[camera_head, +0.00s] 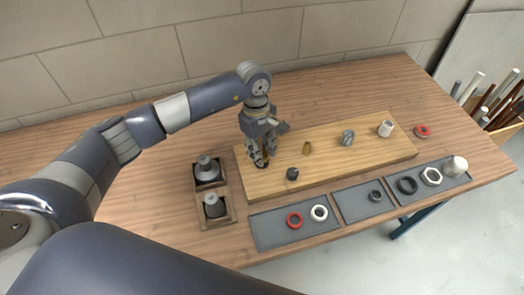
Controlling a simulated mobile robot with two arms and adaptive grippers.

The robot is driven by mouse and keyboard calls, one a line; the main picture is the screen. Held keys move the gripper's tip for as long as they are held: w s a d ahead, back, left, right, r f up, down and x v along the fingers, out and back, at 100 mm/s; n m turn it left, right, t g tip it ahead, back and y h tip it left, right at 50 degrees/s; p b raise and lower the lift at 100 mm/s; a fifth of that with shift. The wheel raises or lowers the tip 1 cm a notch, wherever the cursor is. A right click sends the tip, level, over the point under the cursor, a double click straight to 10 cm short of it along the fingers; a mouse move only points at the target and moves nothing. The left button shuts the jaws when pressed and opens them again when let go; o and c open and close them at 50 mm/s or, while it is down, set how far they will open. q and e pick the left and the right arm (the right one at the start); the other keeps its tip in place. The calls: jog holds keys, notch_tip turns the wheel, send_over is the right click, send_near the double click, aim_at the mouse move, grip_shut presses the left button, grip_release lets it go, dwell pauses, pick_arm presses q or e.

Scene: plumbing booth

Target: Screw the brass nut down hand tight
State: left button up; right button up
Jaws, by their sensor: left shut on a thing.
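My left gripper (261,161) points down over the left end of a long wooden board (350,168). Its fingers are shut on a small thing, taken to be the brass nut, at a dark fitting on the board. The fingers hide most of the nut and fitting, so I cannot tell how far down the nut sits. A separate small brass-coloured piece (307,148) stands on the board to the right of the gripper. My right gripper is not in view.
The board also carries a black fitting (292,174), a grey fitting (348,137) and a white one (386,128). A wooden box (228,205) with two grey cone-topped items stands to the left. Grey trays (270,233) with rings line the front. A red ring (422,131) lies at right.

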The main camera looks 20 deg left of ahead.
pick_arm(q)
jog(key=shift+f+m+b, duration=0.15)
jog(key=shift+m+b, duration=1.95)
jog(key=shift+b, duration=0.4)
jog(key=shift+g, duration=0.3)
jog(key=shift+m+b, duration=0.3)
jog(key=shift+b, duration=0.05)
jog(key=shift+d+m+y+b, duration=0.1)
jog(key=shift+m+y+b, duration=0.3)
jog(key=shift+m+b, duration=1.65)
jog(key=shift+f+m+b, duration=0.1)
jog(key=shift+m+b, duration=0.65)
jog(key=shift+b, duration=0.3)
jog(key=shift+m+y+b, duration=0.3)
jog(key=shift+m+b, duration=0.95)
jog(key=shift+m, duration=0.15)
jog(key=shift+f+m+b, duration=0.1)
jog(key=shift+m+b, duration=1.05)
jog(key=shift+m, duration=0.15)
jog(key=shift+m, duration=0.4)
